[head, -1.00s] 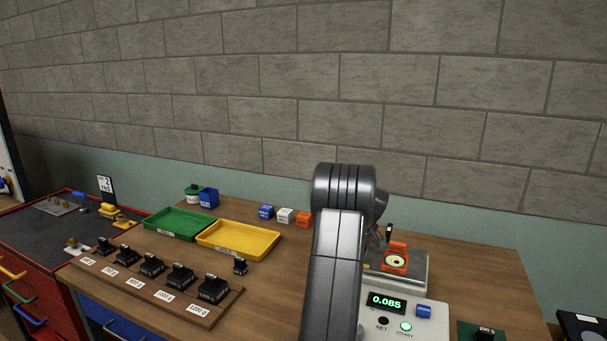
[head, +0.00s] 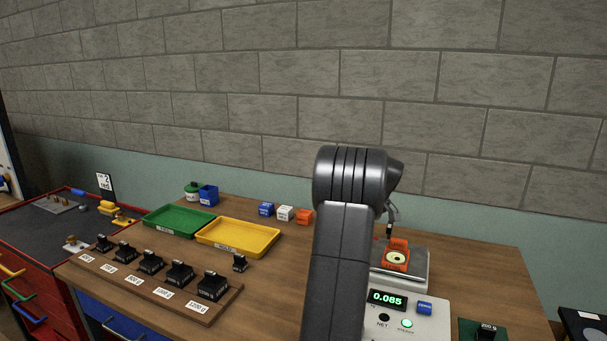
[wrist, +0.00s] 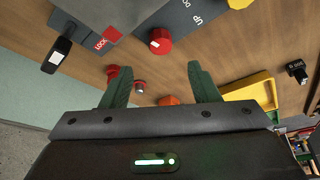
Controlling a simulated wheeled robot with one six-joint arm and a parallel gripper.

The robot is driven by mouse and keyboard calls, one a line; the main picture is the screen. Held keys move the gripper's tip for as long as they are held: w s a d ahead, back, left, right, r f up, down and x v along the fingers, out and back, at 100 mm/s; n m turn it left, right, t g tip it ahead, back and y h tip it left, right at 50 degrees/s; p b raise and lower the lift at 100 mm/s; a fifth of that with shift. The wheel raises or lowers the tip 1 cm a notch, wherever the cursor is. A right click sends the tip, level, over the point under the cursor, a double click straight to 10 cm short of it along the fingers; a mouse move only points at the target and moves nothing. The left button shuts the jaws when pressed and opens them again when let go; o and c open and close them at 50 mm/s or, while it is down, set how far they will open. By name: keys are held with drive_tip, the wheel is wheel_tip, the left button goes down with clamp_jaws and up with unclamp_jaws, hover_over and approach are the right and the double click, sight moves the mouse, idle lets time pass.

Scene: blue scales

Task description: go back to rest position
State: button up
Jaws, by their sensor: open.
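My gripper is open and empty in the wrist view (wrist: 160,84), its two green fingers apart above the wooden bench. In the head view my raised arm hides most of it, with only a small dark part showing right of the arm above the scale pan. The scale (head: 408,318) reads 0.085 on its green display. An orange item with a pale round face (head: 397,257) sits on its pan (head: 417,272), apart from my gripper.
The wooden bench (head: 275,285) holds a green tray (head: 178,236), a yellow tray (head: 262,252), several black weights on a rack (head: 205,318) and small blue, white and orange blocks (head: 285,213). In the wrist view a grey panel with a red knob (wrist: 160,40) is near the fingers.

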drive_tip(key=p+x, duration=0.1)
drive_tip(key=x, duration=0.8)
drive_tip(key=shift+a+f, duration=0.15)
drive_tip(key=shift+s+m+h+p, duration=0.1)
drive_tip(key=shift+m+h+p, duration=0.3)
drive_tip(key=shift+m+p, duration=0.5)
drive_tip(key=m+h+p, duration=0.1)
drive_tip(key=m, duration=0.2)
drive_tip(key=shift+a+t, duration=0.1)
drive_tip(key=shift+t, duration=0.2)
drive_tip(key=shift+a+m+h+p, duration=0.1)
drive_tip(key=shift+m+h+p, duration=0.9)
drive_tip(key=shift+m, duration=1.5)
drive_tip(key=b+v, duration=0.2)
drive_tip(key=v, duration=0.8)
drive_tip(key=shift+r, duration=0.2)
